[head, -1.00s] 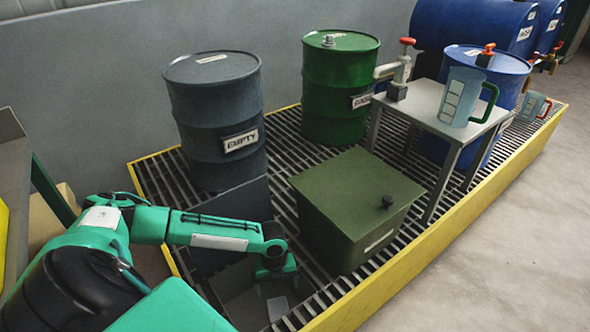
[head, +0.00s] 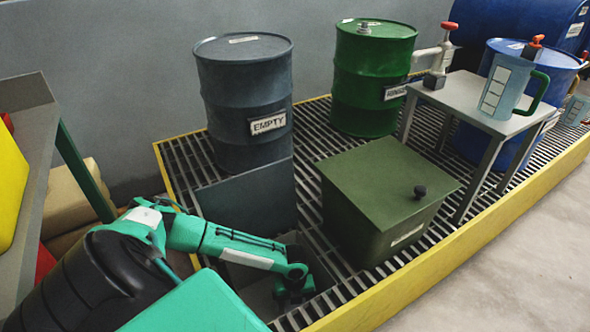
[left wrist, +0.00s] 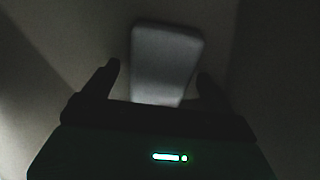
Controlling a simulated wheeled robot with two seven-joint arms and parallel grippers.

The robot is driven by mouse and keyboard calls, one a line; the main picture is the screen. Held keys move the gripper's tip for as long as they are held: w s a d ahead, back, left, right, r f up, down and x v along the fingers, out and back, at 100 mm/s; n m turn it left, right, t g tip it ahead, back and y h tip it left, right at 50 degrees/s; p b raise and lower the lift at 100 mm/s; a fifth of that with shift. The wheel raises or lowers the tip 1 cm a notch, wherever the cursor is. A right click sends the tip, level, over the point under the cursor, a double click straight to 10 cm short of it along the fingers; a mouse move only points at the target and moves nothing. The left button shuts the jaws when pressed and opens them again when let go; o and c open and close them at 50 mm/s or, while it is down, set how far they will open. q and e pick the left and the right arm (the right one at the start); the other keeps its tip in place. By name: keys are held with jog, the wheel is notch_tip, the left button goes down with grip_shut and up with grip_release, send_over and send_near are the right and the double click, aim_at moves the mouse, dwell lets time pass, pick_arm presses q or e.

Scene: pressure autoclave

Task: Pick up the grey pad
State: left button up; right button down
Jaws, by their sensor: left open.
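The grey pad (left wrist: 165,58) shows in the left wrist view as a pale rounded rectangle, lying on a dark surface. My left gripper (head: 291,292) reaches down into the open dark-grey bin (head: 243,204) on the grating in the head view. In the left wrist view its two dark fingers (left wrist: 159,76) are apart, one on each side of the pad's near part. I cannot tell whether they touch it. The pad is not clearly visible in the head view now. My right gripper is not in view.
A green lidded box (head: 385,200) stands close right of the bin. A grey drum (head: 245,105) marked EMPTY stands behind it, with a green drum (head: 372,85) farther right. A small table (head: 470,105) carries a jug (head: 500,88). A yellow rim (head: 480,235) edges the grating.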

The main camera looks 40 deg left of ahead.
pick_arm(q)
jog(key=shift+c, duration=0.2)
jog(key=c, duration=1.1)
